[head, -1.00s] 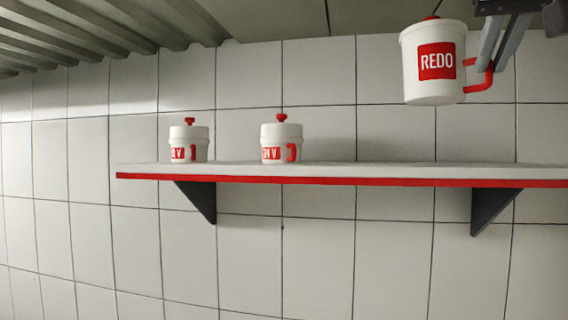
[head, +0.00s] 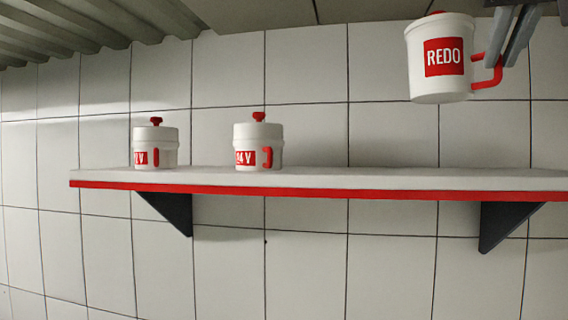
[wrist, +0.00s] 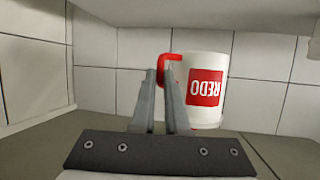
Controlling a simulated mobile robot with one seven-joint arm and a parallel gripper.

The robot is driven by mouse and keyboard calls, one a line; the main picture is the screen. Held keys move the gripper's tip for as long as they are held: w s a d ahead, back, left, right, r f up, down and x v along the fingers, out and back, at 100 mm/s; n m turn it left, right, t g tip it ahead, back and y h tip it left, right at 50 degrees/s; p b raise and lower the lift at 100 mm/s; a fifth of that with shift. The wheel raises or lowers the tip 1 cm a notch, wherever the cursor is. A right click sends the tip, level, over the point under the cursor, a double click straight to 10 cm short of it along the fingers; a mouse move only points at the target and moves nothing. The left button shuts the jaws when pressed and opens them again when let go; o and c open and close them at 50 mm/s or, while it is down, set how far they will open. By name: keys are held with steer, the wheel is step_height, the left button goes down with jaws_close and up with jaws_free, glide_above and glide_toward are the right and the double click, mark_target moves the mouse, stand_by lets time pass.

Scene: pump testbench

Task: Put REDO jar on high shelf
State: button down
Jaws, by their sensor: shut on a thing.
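The REDO jar (head: 441,84) is white with a red label and a red handle on its right side. It hangs upright in the air at the upper right of the head view, above the level of the shelf. My gripper (head: 497,62) is shut on its red handle. In the wrist view the jar (wrist: 213,92) appears upside down, to the right of my gripper's fingers (wrist: 162,78), which meet the handle. The high shelf (head: 350,180) is a white board with a red front edge. Its right part, below the jar, is bare.
Two white jars with red knobs, a left one (head: 168,148) and a right one (head: 268,153), stand on the shelf's left part. Dark brackets (head: 170,208) support the shelf on a tiled wall. A corrugated ceiling (head: 90,25) is at the upper left.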

steer(key=w+f, duration=0.2)
steer(key=w, duration=0.1)
steer(key=w+a+f, duration=0.1)
steer(key=w+f, duration=0.1)
steer(key=w, duration=0.2)
steer(key=w+a+f, duration=0.1)
steer(key=w+f, duration=0.1)
steer(key=w, duration=0.2)
steer(key=shift+a+f, duration=0.1)
steer(key=shift+f, duration=0.15)
steer(key=shift+f+b, duration=0.45)
steer(key=shift+f, duration=1.55)
steer(key=shift+f, duration=0.1)
steer(key=c, duration=0.9)
jaws_free()
